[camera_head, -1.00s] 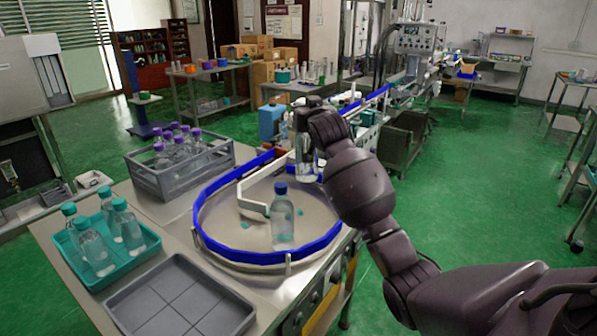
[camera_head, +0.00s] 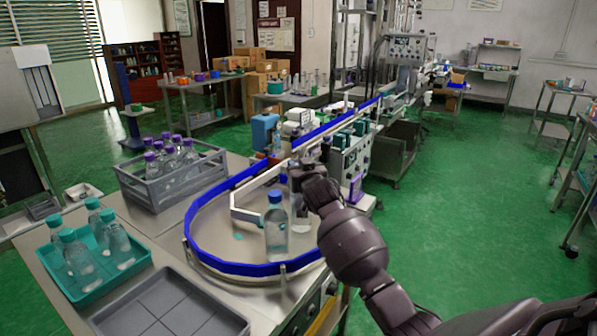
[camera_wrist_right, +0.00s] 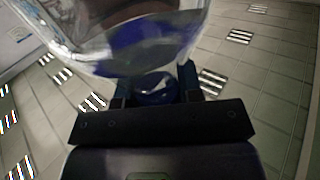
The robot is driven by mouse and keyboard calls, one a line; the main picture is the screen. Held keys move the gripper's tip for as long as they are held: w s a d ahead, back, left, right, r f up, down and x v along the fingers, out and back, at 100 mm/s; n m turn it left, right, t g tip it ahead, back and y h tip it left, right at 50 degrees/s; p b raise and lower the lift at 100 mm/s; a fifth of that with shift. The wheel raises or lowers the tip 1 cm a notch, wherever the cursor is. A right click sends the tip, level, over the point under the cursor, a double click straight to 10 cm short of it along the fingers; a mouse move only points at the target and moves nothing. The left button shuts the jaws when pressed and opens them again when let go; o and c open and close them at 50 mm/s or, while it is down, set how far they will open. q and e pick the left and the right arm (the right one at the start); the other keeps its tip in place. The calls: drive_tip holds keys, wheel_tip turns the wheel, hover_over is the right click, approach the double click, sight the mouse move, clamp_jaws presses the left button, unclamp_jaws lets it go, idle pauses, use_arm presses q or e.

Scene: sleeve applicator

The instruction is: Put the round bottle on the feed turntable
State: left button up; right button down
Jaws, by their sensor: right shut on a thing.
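My right gripper (camera_head: 303,178) is shut on a clear round bottle (camera_head: 299,215) at its cap end. The bottle hangs upright below the fingers, over the right part of the feed turntable (camera_head: 222,222). I cannot tell whether its base touches the disc. In the right wrist view the clear bottle body (camera_wrist_right: 130,45) fills the top, with its dark blue cap (camera_wrist_right: 153,88) between the fingers (camera_wrist_right: 153,92). Another clear bottle with a blue cap (camera_head: 276,228) stands on the turntable, just left of the held one. My left gripper is not in view.
A blue rail (camera_head: 187,228) rings the turntable, and a white guide (camera_head: 240,214) crosses it. A grey crate (camera_head: 160,195) holds purple-capped bottles. A teal tray (camera_head: 95,288) holds teal-capped bottles. An empty grey tray (camera_head: 165,310) lies in front. The left part of the disc is clear.

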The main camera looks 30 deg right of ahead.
drive_tip(key=shift+f, duration=0.4)
drive_tip(key=c, duration=0.8)
unclamp_jaws()
drive_tip(key=shift+s, duration=0.15)
drive_tip(key=p+v, duration=0.1)
drive_tip(key=v, duration=1.1)
